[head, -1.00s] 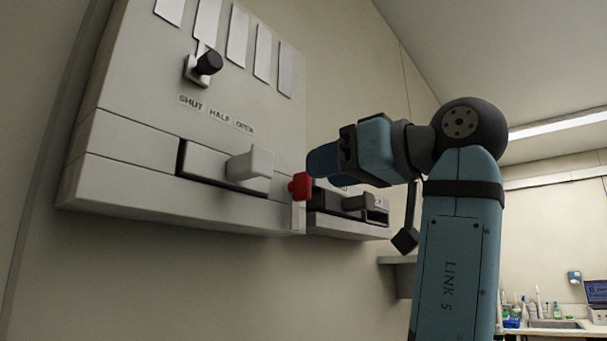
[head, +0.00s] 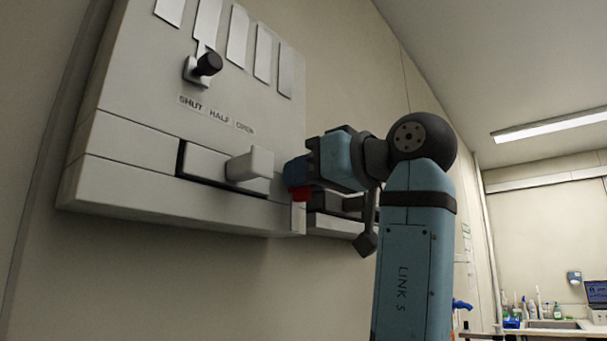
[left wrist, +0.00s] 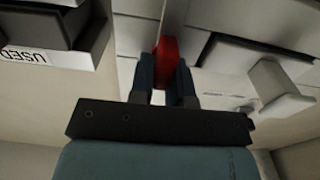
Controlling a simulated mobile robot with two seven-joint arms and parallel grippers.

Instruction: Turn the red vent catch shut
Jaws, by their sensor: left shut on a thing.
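The red vent catch (head: 300,193) sits at the lower right edge of the white wall panel (head: 120,185), mostly hidden behind my gripper in the head view. In the left wrist view the red catch (left wrist: 167,58) stands between the two fingers. My left gripper (head: 292,178) is shut on the catch, and its fingers also show in the left wrist view (left wrist: 167,75). My right gripper is in neither view.
A pale block handle (head: 250,165) juts from the panel just left of the catch. A black knob (head: 208,63) stands above SHUT, HALF and OPEN labels. A dark-fronted unit (left wrist: 58,28) with a USED label is beside the catch. A sink counter (head: 550,325) is far right.

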